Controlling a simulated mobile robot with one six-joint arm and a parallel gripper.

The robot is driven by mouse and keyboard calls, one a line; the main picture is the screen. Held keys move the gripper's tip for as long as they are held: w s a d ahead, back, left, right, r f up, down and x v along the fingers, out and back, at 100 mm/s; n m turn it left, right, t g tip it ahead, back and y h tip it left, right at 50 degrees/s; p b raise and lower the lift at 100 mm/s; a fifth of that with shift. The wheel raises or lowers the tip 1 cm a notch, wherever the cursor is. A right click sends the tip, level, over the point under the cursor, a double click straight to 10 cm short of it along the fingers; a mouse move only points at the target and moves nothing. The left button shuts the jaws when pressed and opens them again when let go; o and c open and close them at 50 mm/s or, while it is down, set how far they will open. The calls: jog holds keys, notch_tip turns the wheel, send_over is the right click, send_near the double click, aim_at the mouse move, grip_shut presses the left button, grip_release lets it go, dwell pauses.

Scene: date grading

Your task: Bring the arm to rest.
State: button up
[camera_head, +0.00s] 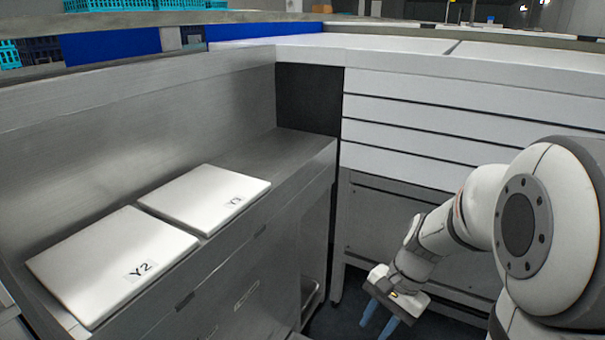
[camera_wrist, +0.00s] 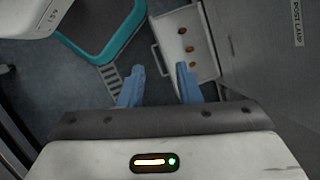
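My arm reaches down from the right side in the head view, bent, with my gripper (camera_head: 378,322) low near the floor in front of the white panelled unit. My gripper has two blue fingers, also seen in the wrist view (camera_wrist: 158,75). The fingers are apart with nothing between them, and they point downward. They touch nothing that I can see.
Two white lids, Y2 (camera_head: 105,260) and Y3 (camera_head: 200,195), lie on the steel counter (camera_head: 300,145) at left. In the wrist view, a white tray (camera_wrist: 206,50) holds 3 brown dates (camera_wrist: 189,48), beside a teal-rimmed bin (camera_wrist: 103,55). Dark floor lies below.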

jog(key=s+r+n+t+h+p, duration=0.2)
jog(key=s+r+n+p, duration=0.1)
jog(key=r, duration=0.4)
jog(key=s+r+n+t+h+p, duration=0.1)
jog(key=s+r+n+t+p, duration=0.1)
jog(key=r, duration=0.6)
jog(key=s+n+p, duration=0.1)
jog(key=s+n, duration=0.1)
jog(key=n, duration=0.1)
jog(key=shift+s+d+r+n+h+p, duration=0.2)
jog(key=shift+r+n+h+p, duration=0.1)
jog(key=shift+n+h+p, duration=0.1)
jog(key=shift+s, duration=0.1)
